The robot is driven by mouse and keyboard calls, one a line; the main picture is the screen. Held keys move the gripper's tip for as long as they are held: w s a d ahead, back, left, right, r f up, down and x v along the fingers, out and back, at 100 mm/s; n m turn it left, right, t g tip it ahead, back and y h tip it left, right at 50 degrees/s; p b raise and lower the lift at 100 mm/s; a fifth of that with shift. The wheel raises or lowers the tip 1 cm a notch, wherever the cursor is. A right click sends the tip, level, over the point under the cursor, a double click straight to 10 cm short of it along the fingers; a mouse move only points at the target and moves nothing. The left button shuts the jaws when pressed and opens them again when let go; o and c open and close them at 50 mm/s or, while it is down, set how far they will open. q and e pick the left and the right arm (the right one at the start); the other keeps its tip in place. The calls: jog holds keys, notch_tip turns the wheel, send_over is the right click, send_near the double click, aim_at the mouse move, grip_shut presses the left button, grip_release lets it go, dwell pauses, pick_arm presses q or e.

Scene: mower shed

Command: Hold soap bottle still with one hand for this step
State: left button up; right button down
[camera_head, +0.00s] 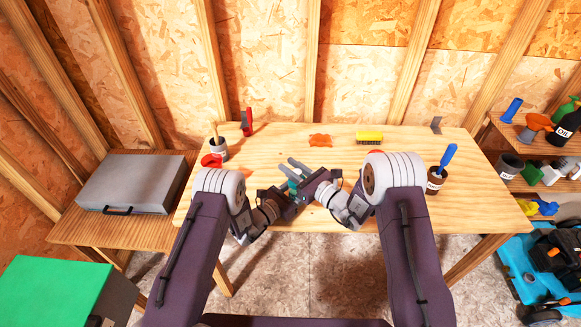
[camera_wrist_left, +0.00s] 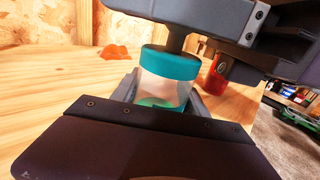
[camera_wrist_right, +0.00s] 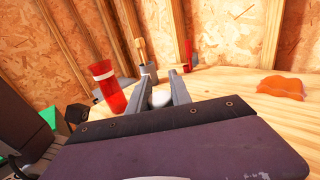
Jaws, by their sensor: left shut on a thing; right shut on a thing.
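The soap bottle (camera_wrist_left: 163,90) is clear with green liquid low inside and a teal collar. In the left wrist view it stands between my left gripper's fingers (camera_wrist_left: 165,105), which are shut on its body. A dark stem rises from the collar to my right gripper, just above. In the head view only a bit of teal (camera_head: 292,184) shows between my left gripper (camera_head: 284,194) and right gripper (camera_head: 292,165). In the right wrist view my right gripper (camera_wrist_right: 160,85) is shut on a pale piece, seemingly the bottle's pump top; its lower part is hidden.
A red cylinder (camera_wrist_right: 108,88) stands near the bottle.

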jog(key=shift+r, duration=0.7)
jog(key=c, duration=1.1)
grip_release()
jog(key=v, duration=1.2)
